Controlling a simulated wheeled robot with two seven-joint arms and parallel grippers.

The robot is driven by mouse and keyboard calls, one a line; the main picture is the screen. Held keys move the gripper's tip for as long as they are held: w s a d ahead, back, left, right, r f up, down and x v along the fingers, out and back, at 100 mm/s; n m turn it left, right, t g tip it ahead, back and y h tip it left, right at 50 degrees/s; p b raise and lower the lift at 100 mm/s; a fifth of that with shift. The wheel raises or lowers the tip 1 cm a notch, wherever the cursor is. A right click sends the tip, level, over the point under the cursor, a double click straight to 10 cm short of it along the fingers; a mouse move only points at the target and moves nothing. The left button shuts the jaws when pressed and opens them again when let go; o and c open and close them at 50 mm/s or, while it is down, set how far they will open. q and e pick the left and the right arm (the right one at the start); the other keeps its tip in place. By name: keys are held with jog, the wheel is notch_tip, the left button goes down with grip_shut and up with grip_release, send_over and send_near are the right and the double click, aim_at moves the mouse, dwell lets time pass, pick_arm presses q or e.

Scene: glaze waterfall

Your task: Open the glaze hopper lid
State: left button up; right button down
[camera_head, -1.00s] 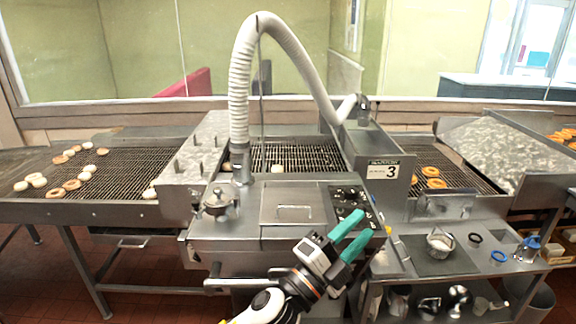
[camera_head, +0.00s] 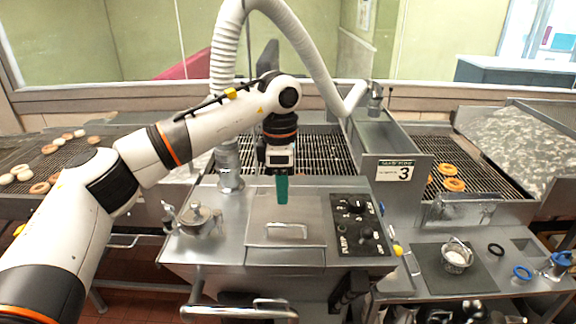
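The hopper lid (camera_head: 265,215) is a flat grey metal panel on top of the steel machine, left of the black control panel. It lies closed, flush with the surface around it. Its bar handle (camera_head: 287,226) is near the lid's front edge. My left gripper (camera_head: 282,201) hangs pointing down over the back part of the lid, behind the handle. Its teal fingers show edge-on as one narrow shape, so the gap between them is hidden. I see no contact with the handle. My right gripper is out of view.
A black control panel (camera_head: 360,224) with knobs is right of the lid. A lidded metal pot (camera_head: 196,219) is on the left. A white ribbed hose (camera_head: 226,60) arches behind my arm. A front rail (camera_head: 240,308) sticks out below.

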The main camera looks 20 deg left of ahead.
aim_at(278, 224)
pick_arm(q)
jog(key=f+b, duration=0.3)
jog(key=f, duration=0.1)
jog(key=s+a+f+b, duration=0.1)
jog(key=f+b, duration=0.1)
jog(key=shift+f+b, duration=0.3)
jog(key=shift+f, duration=0.1)
jog(key=f, duration=0.1)
jog(key=f+b, duration=0.1)
jog(key=shift+w+d+f, duration=0.1)
jog(key=shift+w+f, duration=0.1)
jog(key=shift+f, duration=0.15)
jog(key=shift+f+b, duration=0.2)
jog(key=shift+b, duration=0.2)
jog(key=shift+s+r, duration=0.1)
jog(key=shift+s, duration=0.05)
jog(key=shift+c, duration=1.2)
grip_shut()
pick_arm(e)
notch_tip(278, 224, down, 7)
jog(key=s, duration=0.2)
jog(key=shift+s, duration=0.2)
